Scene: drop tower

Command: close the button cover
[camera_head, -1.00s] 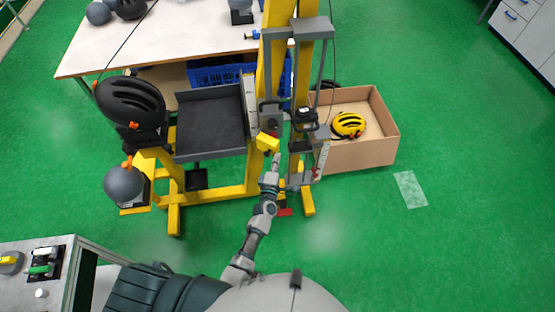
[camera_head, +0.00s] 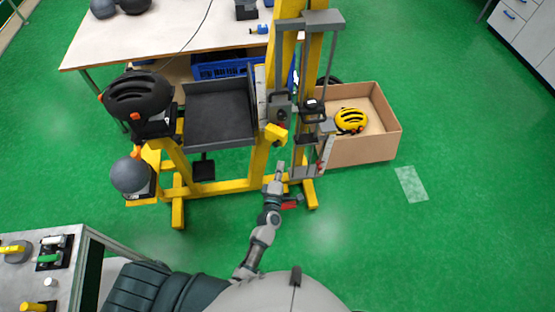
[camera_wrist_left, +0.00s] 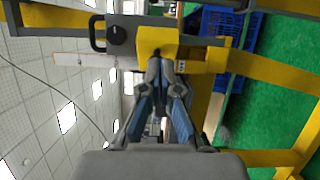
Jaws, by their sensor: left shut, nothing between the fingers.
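The yellow button cover (camera_head: 275,133) is on a grey box on the front of the yellow drop tower (camera_head: 262,160). It sticks out towards me and looks raised, with a small red spot just above it. My left gripper (camera_head: 281,168) is below the cover and apart from it, fingers shut and empty. In the left wrist view the shut fingers (camera_wrist_left: 159,66) point at a yellow part (camera_wrist_left: 157,40), probably the cover, and hide some of it. My right gripper is not in view.
A cardboard box (camera_head: 358,150) with a yellow helmet (camera_head: 350,120) stands right. A control desk (camera_head: 62,285) is at lower left.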

